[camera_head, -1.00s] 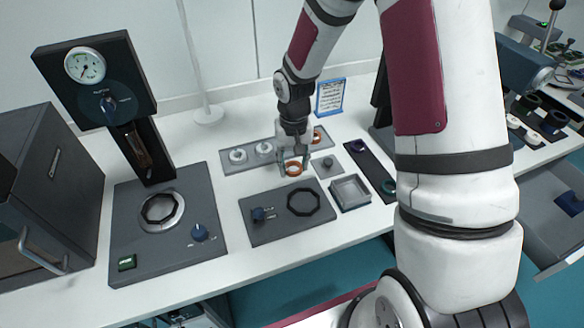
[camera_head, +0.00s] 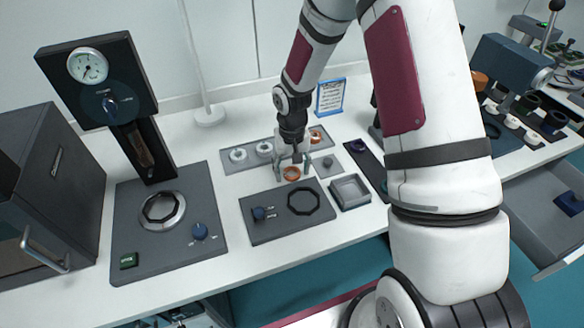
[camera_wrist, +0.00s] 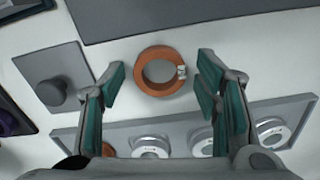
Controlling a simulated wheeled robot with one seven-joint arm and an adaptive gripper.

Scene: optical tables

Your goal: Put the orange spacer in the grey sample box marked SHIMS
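The orange spacer (camera_head: 291,173) is a ring lying flat on the white bench, just in front of the long grey tray. In the wrist view the spacer (camera_wrist: 143,74) has a small pale mark on its right side. My gripper (camera_head: 292,168) is over it with teal-padded fingers spread. In the wrist view the fingers of my gripper (camera_wrist: 160,82) stand on either side of the ring, with gaps. A small open grey box (camera_head: 350,192) stands to the right and looks empty. I cannot read any SHIMS marking on it.
The long grey tray (camera_head: 232,167) behind holds pale rings and another orange ring (camera_head: 316,137). A grey plate with a knob (camera_head: 328,162) lies right of my gripper. A dark panel with a black ring (camera_head: 304,201) lies in front. A blue-framed sign (camera_head: 330,96) stands behind.

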